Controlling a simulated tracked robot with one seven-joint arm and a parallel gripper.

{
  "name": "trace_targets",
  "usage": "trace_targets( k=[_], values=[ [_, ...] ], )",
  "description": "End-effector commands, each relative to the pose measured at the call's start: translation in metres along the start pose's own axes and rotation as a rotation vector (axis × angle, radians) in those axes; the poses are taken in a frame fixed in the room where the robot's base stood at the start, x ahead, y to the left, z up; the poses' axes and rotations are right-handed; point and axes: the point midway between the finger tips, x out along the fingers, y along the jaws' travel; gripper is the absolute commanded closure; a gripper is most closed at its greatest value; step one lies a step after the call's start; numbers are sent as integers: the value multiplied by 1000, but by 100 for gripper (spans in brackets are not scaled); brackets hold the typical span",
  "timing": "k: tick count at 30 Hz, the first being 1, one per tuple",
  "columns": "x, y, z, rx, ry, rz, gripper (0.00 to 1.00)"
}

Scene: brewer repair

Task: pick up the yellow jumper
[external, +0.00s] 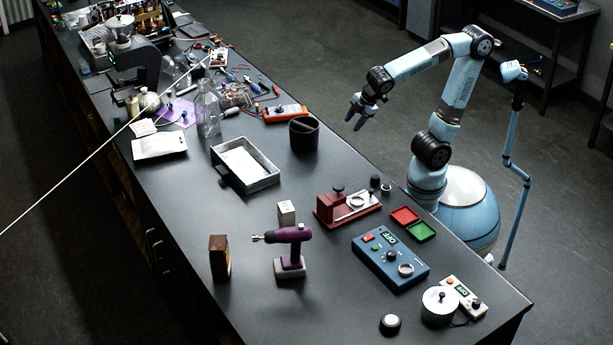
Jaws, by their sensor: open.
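I cannot make out a yellow jumper in the external view; it is too small to tell or hidden. Several thin leads and small tools lie around the circuit board (219,57) toward the far end of the bench. My gripper (355,118) is open and empty. It hangs in the air to the right of the bench, fingers pointing down and left, apart from everything on the bench.
On the bench (330,255) stand an orange multimeter (286,113), a dark round pot (304,134), a metal tray (245,166), a glass bottle (208,115) and a purple drill (289,245). The brewer (121,40) stands at the far end. Bare bench lies around the tray.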

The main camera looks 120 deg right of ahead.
Motion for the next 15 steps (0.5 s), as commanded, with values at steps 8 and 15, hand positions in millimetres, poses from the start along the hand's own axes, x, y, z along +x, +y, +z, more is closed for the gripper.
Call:
trace_targets(
  k=[8,15],
  values=[
    [49,87,-27,-175,-170,128,54],
    [98,163,-38,-342,-333,210,54]
  ],
)
